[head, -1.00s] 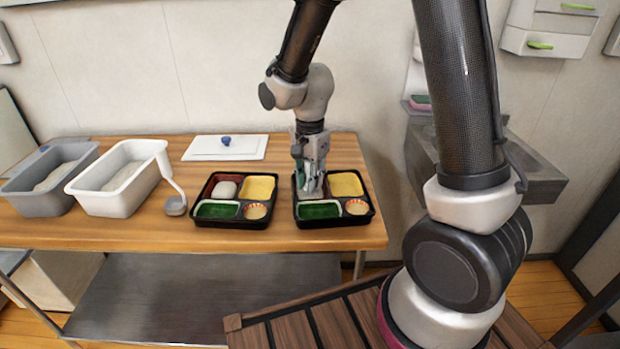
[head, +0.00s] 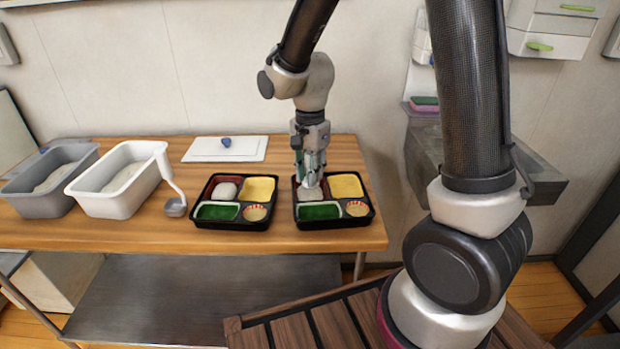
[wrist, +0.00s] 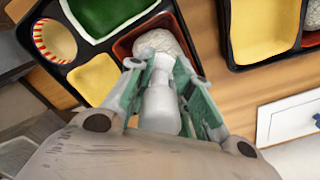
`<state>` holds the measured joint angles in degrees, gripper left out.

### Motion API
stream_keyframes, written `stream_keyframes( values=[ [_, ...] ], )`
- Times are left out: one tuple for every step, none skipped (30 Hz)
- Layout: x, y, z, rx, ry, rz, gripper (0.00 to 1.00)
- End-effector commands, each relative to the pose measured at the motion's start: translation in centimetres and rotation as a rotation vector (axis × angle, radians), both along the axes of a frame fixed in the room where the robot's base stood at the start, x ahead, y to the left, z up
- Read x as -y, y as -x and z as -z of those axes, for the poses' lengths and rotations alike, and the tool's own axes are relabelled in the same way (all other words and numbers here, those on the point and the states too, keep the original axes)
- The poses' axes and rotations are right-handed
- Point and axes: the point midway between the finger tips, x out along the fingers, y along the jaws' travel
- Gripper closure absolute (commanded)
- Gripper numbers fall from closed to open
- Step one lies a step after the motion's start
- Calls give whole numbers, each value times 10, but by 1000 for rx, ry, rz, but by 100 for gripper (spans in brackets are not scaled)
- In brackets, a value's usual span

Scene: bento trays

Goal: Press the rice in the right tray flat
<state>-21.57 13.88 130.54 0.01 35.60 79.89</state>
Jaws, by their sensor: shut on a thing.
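The right tray (head: 335,224) is black and stands near the table's right end. Its rice (head: 311,195) is a pale, low patch in the red back-left compartment; in the wrist view the rice (wrist: 158,42) looks rounded and is partly hidden. My gripper (head: 311,176) is shut on a smooth white tool (wrist: 160,108) and points down above that compartment. The tool's tip overlaps the rice's edge in the wrist view; I cannot tell whether they touch.
The left tray (head: 235,226) stands just left, with a rounded rice mound (head: 224,190). A white tub (head: 105,203) with a ladle (head: 175,206) and a grey tub (head: 38,205) are further left. A white board (head: 203,148) lies behind.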

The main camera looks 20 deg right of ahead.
Motion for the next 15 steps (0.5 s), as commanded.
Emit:
stream_keyframes(
  values=[
    [0,-1,-5,4,-1,0,100],
    [0,-1,-8,3,-1,0,100],
    [0,-1,-11,3,-1,0,100],
    [0,-1,-14,4,-1,0,100],
    [0,-1,-17,3,-1,0,100],
    [0,-1,-20,3,-1,0,100],
    [0,-1,-23,4,-1,0,100],
    [0,-1,-26,4,-1,0,100],
    [0,0,-29,2,0,0,100],
    [0,-1,-31,2,-1,0,100],
    [0,-1,-34,3,-1,0,100],
    [0,-1,-38,4,-1,0,100],
    [0,-1,-41,3,-1,0,100],
    [0,-1,-43,3,-1,0,100],
    [0,-1,-46,3,-1,0,100]
  ],
)
